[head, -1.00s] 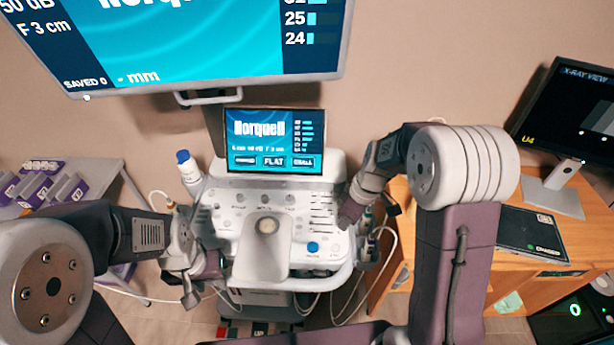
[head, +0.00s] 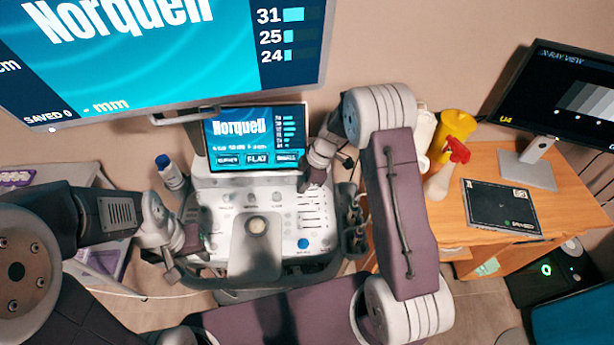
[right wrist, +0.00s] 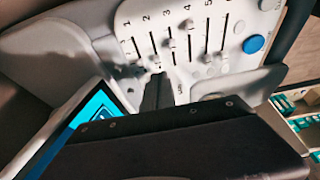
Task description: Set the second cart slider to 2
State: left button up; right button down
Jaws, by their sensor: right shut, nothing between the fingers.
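The cart's console panel (head: 225,222) stands in the middle of the head view, with a bank of sliders (head: 312,212) at its right side. In the right wrist view, several numbered slots run side by side. The second slider's knob (right wrist: 156,59) appears near the lower end of its slot, close to my fingers. My right gripper (right wrist: 158,92) is shut and empty, just below the lower slot ends; contact cannot be told. It also shows at the panel's upper right in the head view (head: 308,186). My left gripper (head: 178,258) is beside the panel's left edge; its jaw opening is unclear.
The cart's small screen (head: 256,140) rises behind the panel. A blue knob (right wrist: 254,44) sits beside the sliders. A blue-capped bottle (head: 168,171) is at the cart's left. A wooden desk (head: 445,218) with a spray bottle (head: 448,168) stands right.

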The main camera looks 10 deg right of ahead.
aim_at(305, 196)
jog(key=shift+a+f, duration=0.25)
jog(key=shift+f, duration=0.45)
jog(key=shift+a+f, duration=0.2)
jog(key=shift+f, duration=0.35)
jog(key=shift+f, duration=0.1)
